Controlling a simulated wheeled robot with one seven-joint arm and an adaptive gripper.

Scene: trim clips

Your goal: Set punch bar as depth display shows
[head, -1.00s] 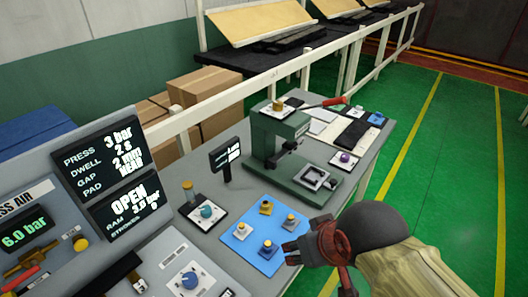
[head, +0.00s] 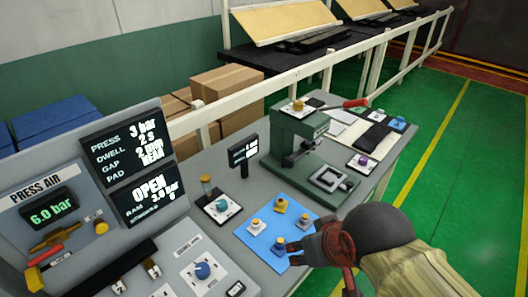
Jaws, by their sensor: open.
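A small dark display (head: 243,149) on a post stands left of the green press (head: 301,138); its white text is too small to read. The press has a red-handled lever (head: 354,103) at its top. I cannot tell which part is the punch bar. A blue mat (head: 262,243) holds several knob-like pieces with yellow or grey bases, including one near my gripper (head: 278,244). My gripper (head: 297,252) is open at the mat's front right edge, beside that piece. Its fingers partly hide the mat's corner; I cannot tell whether they touch anything.
Dark screens (head: 125,140) at left read PRESS 3 bar, DWELL 2 s, GAP 2 mm, and OPEN. A press air panel (head: 50,205) shows 6.0 bar. A teal knob on a white plate (head: 222,205) sits left of the mat. Green floor (head: 455,190) lies open at right.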

